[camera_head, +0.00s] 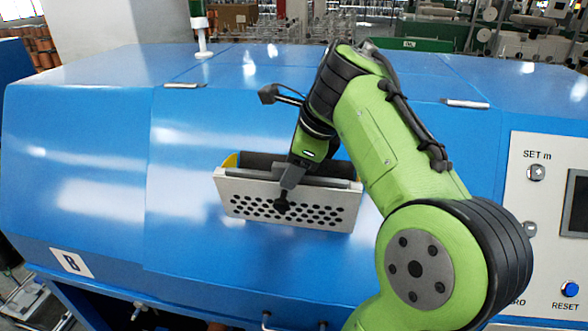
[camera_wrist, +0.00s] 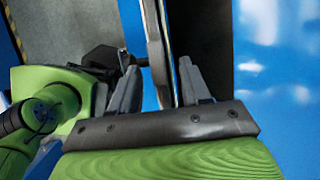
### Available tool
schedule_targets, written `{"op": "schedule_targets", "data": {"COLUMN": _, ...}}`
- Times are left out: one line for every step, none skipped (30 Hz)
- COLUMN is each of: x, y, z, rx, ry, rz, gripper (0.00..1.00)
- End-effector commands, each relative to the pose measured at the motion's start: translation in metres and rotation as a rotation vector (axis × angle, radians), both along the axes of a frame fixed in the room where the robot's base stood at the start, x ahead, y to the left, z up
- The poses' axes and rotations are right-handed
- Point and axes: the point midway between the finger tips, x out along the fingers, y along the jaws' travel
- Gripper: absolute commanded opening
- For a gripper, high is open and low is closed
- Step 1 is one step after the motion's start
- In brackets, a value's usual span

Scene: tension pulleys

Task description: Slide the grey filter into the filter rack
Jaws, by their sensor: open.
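The filter rack (camera_head: 290,205) is a pale box with a perforated front, fixed to the sloping blue machine face. A grey slab, seemingly the grey filter (camera_head: 335,183), shows along its top just behind the front wall; how deep it sits is hidden. My gripper (camera_head: 284,196) reaches down over the rack's front, covering part of the slab and front wall. In the wrist view my gripper (camera_wrist: 160,75) is open, its two fingers apart on either side of a thin upright grey edge (camera_wrist: 154,45). I cannot tell whether either finger touches it.
The blue machine (camera_head: 80,180) surrounds the rack with a broad smooth face. A control panel (camera_head: 545,200) with buttons and a screen is at the right. A metal handle (camera_head: 466,104) sits on the upper right of the cover. The face left of the rack is clear.

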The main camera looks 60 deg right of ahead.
Motion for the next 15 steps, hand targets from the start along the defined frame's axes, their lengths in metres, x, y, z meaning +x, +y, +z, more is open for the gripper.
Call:
{"op": "schedule_targets", "data": {"x": 0.0001, "y": -0.0001, "z": 0.0005, "rx": 0.0, "ry": 0.0, "rz": 0.0, "gripper": 0.47}}
{"op": "schedule_targets", "data": {"x": 0.0001, "y": -0.0001, "z": 0.0007, "rx": 0.0, "ry": 0.0, "rz": 0.0, "gripper": 0.47}}
{"op": "schedule_targets", "data": {"x": 0.0, "y": -0.0001, "z": 0.001, "rx": 0.0, "ry": 0.0, "rz": 0.0, "gripper": 0.47}}
{"op": "schedule_targets", "data": {"x": 0.0, "y": 0.0, "z": 0.0011, "rx": 0.0, "ry": 0.0, "rz": 0.0, "gripper": 0.47}}
{"op": "schedule_targets", "data": {"x": 0.0, "y": 0.0, "z": 0.0012, "rx": 0.0, "ry": 0.0, "rz": 0.0, "gripper": 0.47}}
{"op": "schedule_targets", "data": {"x": 0.0, "y": 0.0, "z": 0.0012, "rx": 0.0, "ry": 0.0, "rz": 0.0, "gripper": 0.41}}
{"op": "schedule_targets", "data": {"x": -0.0001, "y": 0.0, "z": 0.0013, "rx": 0.0, "ry": 0.0, "rz": 0.0, "gripper": 0.36}}
{"op": "schedule_targets", "data": {"x": -0.0001, "y": 0.0, "z": 0.0013, "rx": 0.0, "ry": 0.0, "rz": 0.0, "gripper": 0.32}}
{"op": "schedule_targets", "data": {"x": -0.0001, "y": 0.0, "z": 0.0014, "rx": 0.0, "ry": 0.0, "rz": 0.0, "gripper": 0.25}}
{"op": "schedule_targets", "data": {"x": -0.0001, "y": 0.0, "z": 0.0014, "rx": 0.0, "ry": 0.0, "rz": 0.0, "gripper": 0.21}}
{"op": "schedule_targets", "data": {"x": -0.0001, "y": 0.0, "z": 0.0014, "rx": 0.0, "ry": 0.0, "rz": 0.001, "gripper": 0.16}}
{"op": "schedule_targets", "data": {"x": -0.0001, "y": 0.0, "z": 0.0014, "rx": 0.0, "ry": 0.0, "rz": 0.001, "gripper": 0.1}}
{"op": "schedule_targets", "data": {"x": -0.0002, "y": 0.0, "z": 0.0015, "rx": 0.0, "ry": 0.0, "rz": 0.001, "gripper": 0.05}}
{"op": "schedule_targets", "data": {"x": -0.0002, "y": 0.0, "z": 0.0015, "rx": 0.0, "ry": 0.0, "rz": 0.001, "gripper": 0.01}}
{"op": "schedule_targets", "data": {"x": -0.0002, "y": 0.0, "z": 0.0015, "rx": 0.0, "ry": 0.0, "rz": 0.001, "gripper": 0.0}}
